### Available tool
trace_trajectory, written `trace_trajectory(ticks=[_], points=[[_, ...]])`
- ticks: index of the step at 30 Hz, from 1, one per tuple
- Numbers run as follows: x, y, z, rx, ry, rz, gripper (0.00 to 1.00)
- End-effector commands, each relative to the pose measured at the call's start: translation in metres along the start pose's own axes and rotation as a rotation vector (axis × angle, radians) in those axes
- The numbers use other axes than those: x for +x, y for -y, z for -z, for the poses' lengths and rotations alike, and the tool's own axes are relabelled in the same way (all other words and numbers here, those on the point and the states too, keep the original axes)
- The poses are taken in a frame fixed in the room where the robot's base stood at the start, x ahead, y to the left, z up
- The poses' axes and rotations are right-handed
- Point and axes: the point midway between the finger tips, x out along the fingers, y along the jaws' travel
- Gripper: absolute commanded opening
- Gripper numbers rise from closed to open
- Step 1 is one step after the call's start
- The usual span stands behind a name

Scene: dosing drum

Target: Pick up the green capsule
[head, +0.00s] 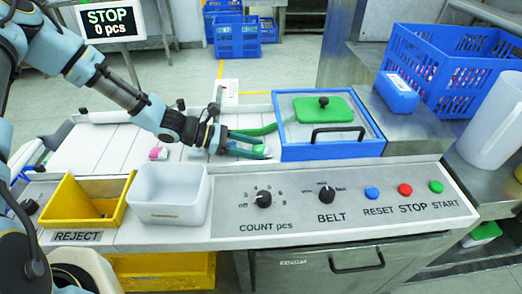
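The green capsule (261,149) shows as a small pale green shape at the right end of the white belt, close to the front edge of the blue-framed box. My gripper (259,148) reaches in from the left, with its fingertips at the capsule. The fingers partly hide the capsule. I cannot tell whether they are closed on it or only around it, or whether it touches the belt.
A pink-and-white capsule (158,153) lies on the belt at left. The blue-framed box (332,152) with a green lid stands at right. A yellow reject bin (74,212) and white container (168,212) are in front.

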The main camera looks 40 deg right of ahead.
Motion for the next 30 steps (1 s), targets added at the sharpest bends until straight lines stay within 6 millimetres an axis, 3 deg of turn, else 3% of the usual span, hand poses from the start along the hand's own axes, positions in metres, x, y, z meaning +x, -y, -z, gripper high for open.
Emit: trace_trajectory(ticks=[1,14,23,30], points=[[0.000,0.000,0.000,0.000,0.000,0.000,0.47],[0.000,0.000,0.000,0.000,0.000,0.000,0.00],[-0.001,0.000,-0.002,0.001,0.000,0.000,0.00],[-0.009,0.000,-0.021,0.004,0.000,0.000,0.00]])
